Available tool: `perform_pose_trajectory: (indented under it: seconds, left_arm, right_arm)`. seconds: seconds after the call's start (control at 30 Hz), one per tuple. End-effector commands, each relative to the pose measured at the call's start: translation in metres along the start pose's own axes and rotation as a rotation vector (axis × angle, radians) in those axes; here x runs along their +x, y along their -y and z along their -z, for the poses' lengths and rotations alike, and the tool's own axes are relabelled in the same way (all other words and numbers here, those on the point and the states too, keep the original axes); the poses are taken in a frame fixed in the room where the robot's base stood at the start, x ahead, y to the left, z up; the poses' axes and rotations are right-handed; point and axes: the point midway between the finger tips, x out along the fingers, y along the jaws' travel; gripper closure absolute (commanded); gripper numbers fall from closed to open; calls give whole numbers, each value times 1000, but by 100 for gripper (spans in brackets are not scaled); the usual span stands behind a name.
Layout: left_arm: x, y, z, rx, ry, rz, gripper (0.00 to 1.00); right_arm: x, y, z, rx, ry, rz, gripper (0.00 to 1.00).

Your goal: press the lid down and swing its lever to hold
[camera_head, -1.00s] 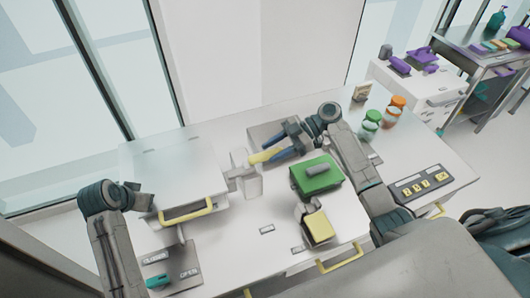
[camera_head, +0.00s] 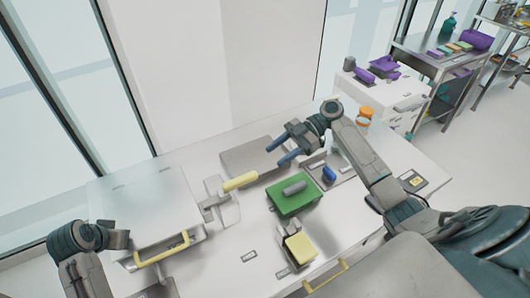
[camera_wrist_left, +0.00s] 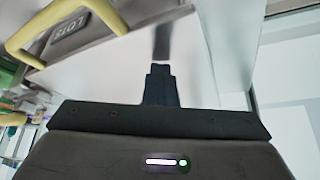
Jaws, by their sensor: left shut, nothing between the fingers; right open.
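The white lid (camera_head: 140,205) lies flat on the box at the left, its yellow handle (camera_head: 162,250) at the front edge. The lever's yellow grip (camera_head: 240,181) points right and away from the lid. Its grey inner end (camera_head: 212,202) is by the lid's right edge; I cannot tell whether it overlaps the lid. My left gripper (camera_head: 121,239) is shut and empty at the lid's front left. In the left wrist view its fingertips (camera_wrist_left: 160,72) are over the white lid; contact is unclear. My right gripper (camera_head: 286,146) is open and empty, apart from the lever, to its upper right.
A green box (camera_head: 292,199) with a grey handle stands right of the lever. A yellow-topped block (camera_head: 301,248) stands in front of it. A flat grey plate (camera_head: 243,160) lies behind the lever. A blue item (camera_head: 329,174) lies on a tray below my right gripper.

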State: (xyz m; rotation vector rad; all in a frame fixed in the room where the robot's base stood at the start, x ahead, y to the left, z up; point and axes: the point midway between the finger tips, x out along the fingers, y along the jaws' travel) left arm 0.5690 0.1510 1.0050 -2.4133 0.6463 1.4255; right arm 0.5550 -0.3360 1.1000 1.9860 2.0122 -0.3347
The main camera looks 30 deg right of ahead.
Motion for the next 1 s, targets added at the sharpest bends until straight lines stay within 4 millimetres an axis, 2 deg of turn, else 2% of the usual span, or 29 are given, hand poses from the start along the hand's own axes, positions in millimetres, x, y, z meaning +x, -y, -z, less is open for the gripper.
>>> perform_pose_trajectory:
  seconds: [0.3, 0.8, 1.0]
  left_arm:
    - [-21, 0, 10, -1, 7, -1, 100]
    - [-54, 0, 30, 0, 2, 1, 100]
    - [-61, 0, 33, 0, 3, 1, 100]
  right_arm:
    - [-6, -1, 15, -1, 0, 0, 55]
    - [-5, -1, 13, -1, 0, 0, 55]
    - [-5, -1, 13, -1, 0, 0, 55]
